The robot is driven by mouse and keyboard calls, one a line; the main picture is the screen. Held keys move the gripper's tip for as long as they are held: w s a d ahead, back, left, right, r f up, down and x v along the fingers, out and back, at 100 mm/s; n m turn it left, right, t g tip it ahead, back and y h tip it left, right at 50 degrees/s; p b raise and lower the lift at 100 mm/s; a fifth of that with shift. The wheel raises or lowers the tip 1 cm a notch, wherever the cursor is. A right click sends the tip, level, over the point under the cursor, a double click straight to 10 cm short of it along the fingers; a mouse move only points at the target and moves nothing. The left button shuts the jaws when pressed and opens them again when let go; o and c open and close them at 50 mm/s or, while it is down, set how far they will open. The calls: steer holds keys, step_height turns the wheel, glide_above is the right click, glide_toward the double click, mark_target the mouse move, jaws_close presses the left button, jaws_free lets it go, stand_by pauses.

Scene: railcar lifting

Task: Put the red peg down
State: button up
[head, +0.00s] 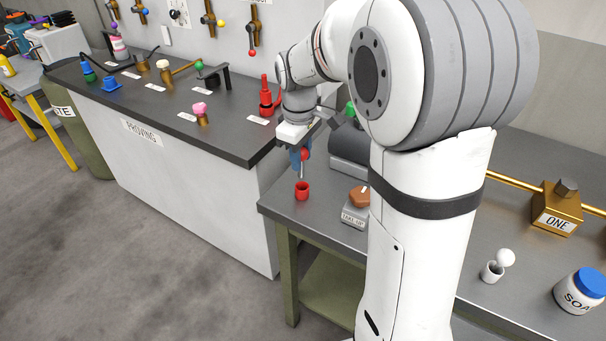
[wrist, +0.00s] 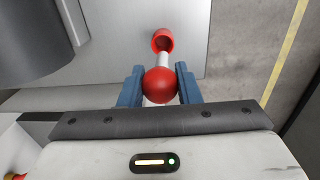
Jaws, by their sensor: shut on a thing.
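The red peg has a round red head (wrist: 160,85) on a pale metal shaft. My gripper (head: 301,157) is shut on it, with a blue finger on each side of the head in the wrist view (wrist: 160,88). The shaft points down at a small red cup (head: 302,190) near the corner of the grey bench. The cup also shows in the wrist view (wrist: 163,38), just beyond the shaft's end. In the head view the shaft's tip appears just above the cup's mouth; I cannot tell whether it has entered.
A brown lump on a labelled grey block (head: 356,213) stands right of the cup. A dark cylinder on a grey base (head: 349,165) is close behind. The "PROVING" counter (head: 185,120) with several valves and pegs adjoins on the left. The bench edge is near the cup.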

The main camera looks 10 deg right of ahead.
mark_target(302, 175)
steer(key=shift+d+f, duration=0.1)
steer(key=shift+f, duration=2.95)
steer(key=shift+f, duration=0.1)
steer(key=o, duration=1)
